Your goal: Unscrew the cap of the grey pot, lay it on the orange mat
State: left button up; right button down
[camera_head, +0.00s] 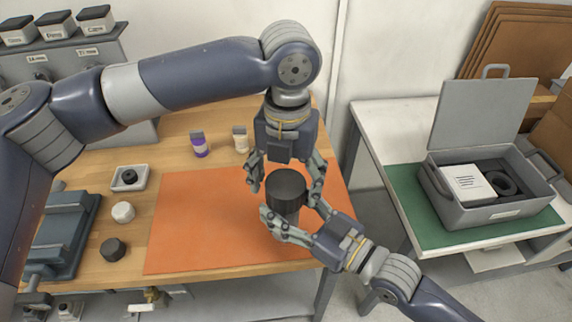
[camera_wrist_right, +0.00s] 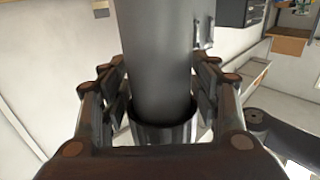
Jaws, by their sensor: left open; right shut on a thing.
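The grey pot (camera_head: 287,215) is upright above the orange mat (camera_head: 200,215), near the mat's right side. Its wide black ribbed cap (camera_head: 287,187) is on top of it. My right gripper (camera_head: 290,226) is shut on the pot's body below the cap. In the right wrist view the grey pot (camera_wrist_right: 157,60) runs between the fingers of that gripper (camera_wrist_right: 162,105). My left gripper (camera_head: 286,182) comes down from above and is open, with its fingers on either side of the cap. Whether the pot's base touches the mat is hidden.
A dark knob (camera_head: 113,249), a white knob (camera_head: 123,212) and a small white tray (camera_head: 129,178) lie left of the mat. Two small bottles stand behind it, one purple (camera_head: 199,146). A grey open case (camera_head: 492,190) sits on the right table. Much of the mat's left is bare.

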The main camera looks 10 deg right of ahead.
pick_arm(q)
jog(key=shift+f, duration=0.7)
jog(key=c, duration=1.1)
jog(key=n, duration=0.4)
jog(key=o, duration=1.2)
jog(key=shift+c, duration=0.2)
